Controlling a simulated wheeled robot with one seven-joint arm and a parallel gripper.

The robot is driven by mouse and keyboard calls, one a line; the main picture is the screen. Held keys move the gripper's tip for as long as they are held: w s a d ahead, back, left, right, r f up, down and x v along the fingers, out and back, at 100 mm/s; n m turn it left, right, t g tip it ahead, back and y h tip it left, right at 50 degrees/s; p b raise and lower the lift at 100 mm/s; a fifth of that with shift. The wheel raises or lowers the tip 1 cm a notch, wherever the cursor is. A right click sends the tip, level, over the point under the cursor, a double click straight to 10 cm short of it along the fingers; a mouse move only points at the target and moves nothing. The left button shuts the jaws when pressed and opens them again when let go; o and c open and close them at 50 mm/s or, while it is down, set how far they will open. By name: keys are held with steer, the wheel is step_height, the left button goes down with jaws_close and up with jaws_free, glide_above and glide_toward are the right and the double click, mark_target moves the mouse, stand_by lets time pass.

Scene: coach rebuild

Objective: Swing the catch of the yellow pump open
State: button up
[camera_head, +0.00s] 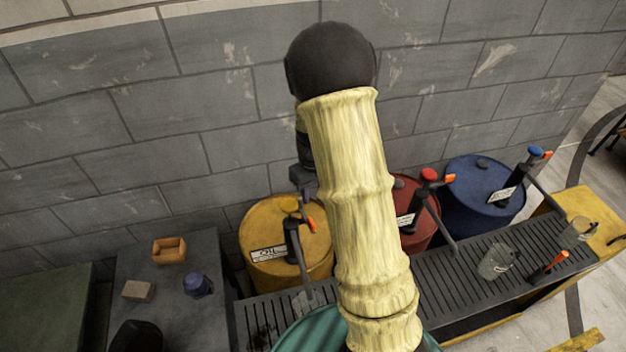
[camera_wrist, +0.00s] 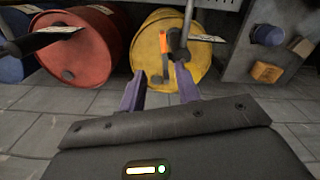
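The yellow pump (camera_head: 291,225) stands on the yellow drum (camera_head: 262,220), left of my arm in the head view. Its orange catch (camera_head: 311,219) is at the right side of its head. In the wrist view the orange catch (camera_wrist: 163,46) shows just beyond my gripper (camera_wrist: 160,88), roughly between the two purple fingers. The fingers are apart with nothing between their tips; contact with the catch is not visible. The dark pump body (camera_wrist: 178,42) is beside the catch. In the head view a dark part of my wrist is just above the pump and my fingers are hard to make out.
A red pump (camera_head: 428,176) and a blue pump (camera_head: 535,153) stand on drums to the right. A slatted bench (camera_head: 470,285) carries glass jugs (camera_head: 496,262). An orange block (camera_head: 169,250) and a blue item (camera_head: 197,285) sit on the left table. A block wall is behind.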

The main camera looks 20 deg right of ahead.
step_height(320, 180, up, 5)
steer(key=shift+r+b, duration=0.2)
steer(key=shift+b, duration=0.25)
steer(key=s+a+m+t+b, duration=0.1)
steer(key=s+a, duration=0.1)
steer(key=s, duration=0.5)
steer(key=s+a+m+t+b, duration=0.1)
steer(key=s+a, duration=0.2)
steer(key=s, duration=0.5)
steer(key=shift+r+m+t, duration=0.3)
steer(key=shift+r, duration=0.1)
steer(key=shift+c, duration=0.4)
jaws_close()
